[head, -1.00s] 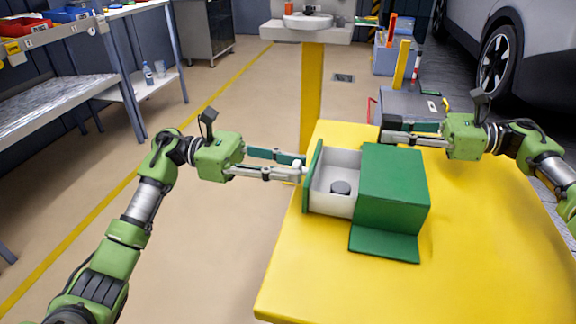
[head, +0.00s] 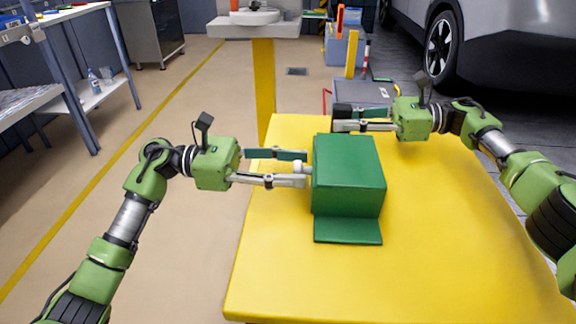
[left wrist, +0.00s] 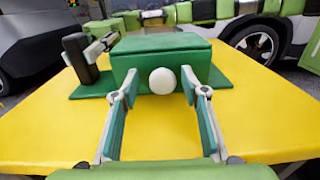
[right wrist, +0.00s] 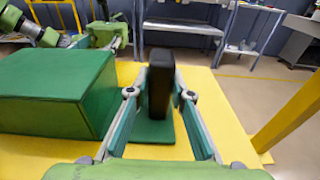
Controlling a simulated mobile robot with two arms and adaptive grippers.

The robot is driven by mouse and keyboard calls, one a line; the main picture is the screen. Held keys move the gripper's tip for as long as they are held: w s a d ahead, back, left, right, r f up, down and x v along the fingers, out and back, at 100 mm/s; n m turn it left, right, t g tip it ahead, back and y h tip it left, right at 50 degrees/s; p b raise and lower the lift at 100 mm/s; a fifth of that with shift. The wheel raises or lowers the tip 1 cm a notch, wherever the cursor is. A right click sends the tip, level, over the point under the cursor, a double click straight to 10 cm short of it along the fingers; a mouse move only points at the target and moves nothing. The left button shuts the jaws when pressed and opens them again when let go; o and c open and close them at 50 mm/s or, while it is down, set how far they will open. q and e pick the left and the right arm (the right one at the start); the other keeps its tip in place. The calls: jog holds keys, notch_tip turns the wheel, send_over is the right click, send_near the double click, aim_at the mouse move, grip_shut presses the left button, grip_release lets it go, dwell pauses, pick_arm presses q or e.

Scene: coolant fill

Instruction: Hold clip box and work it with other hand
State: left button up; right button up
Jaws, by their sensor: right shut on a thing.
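The green clip box (head: 348,170) stands on the yellow table, its drawer fully in, with no white interior showing. A round white knob (left wrist: 162,81) sits on its front, facing my left gripper. My left gripper (head: 304,168) is at that front, its fingers apart on either side of the knob, with gaps showing in the left wrist view. My right gripper (head: 336,125) is at the box's far side, shut on a black upright post (right wrist: 160,85) that rises from the box's green base flange (right wrist: 152,132). The drawer's contents are hidden.
The yellow table (head: 440,240) is clear to the right and in front of the box. A grey case (head: 362,94) and a yellow post (head: 351,58) stand on the floor beyond. A sink (head: 255,24) is at the back, a metal bench (head: 90,92) at left.

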pick_arm(q)
jog(key=shift+a, duration=0.1)
pick_arm(e)
jog(key=shift+d, duration=0.1)
pick_arm(q)
jog(key=a, duration=1.2)
jog(key=shift+w, duration=0.1)
pick_arm(e)
jog(key=o, duration=1.1)
jog(key=shift+d, duration=0.1)
